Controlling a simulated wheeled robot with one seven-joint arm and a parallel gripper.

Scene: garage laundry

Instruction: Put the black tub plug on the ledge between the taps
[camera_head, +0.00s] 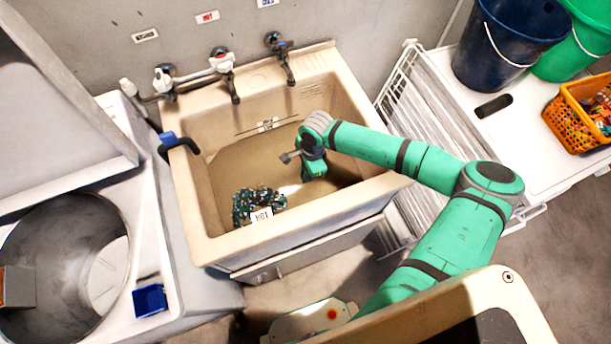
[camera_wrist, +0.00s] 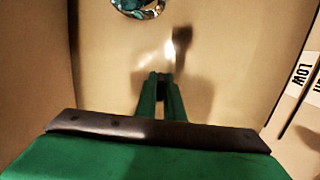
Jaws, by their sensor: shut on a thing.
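My gripper (camera_wrist: 160,77) is down inside the beige tub (camera_head: 196,205), over its floor. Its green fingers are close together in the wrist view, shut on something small. In the head view my wrist hides the fingertips. I cannot make out the black tub plug itself; what the fingers hold is mostly hidden. The ledge (camera_head: 260,77) is the tub's back rim. A dark patch, perhaps a shadow, shows on the tub floor beyond the fingers.
A blue-handled black hook (camera_head: 178,143) sits over the left rim. A white rack (camera_head: 410,115) stands to the right. The open washer (camera_head: 70,260) is at left.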

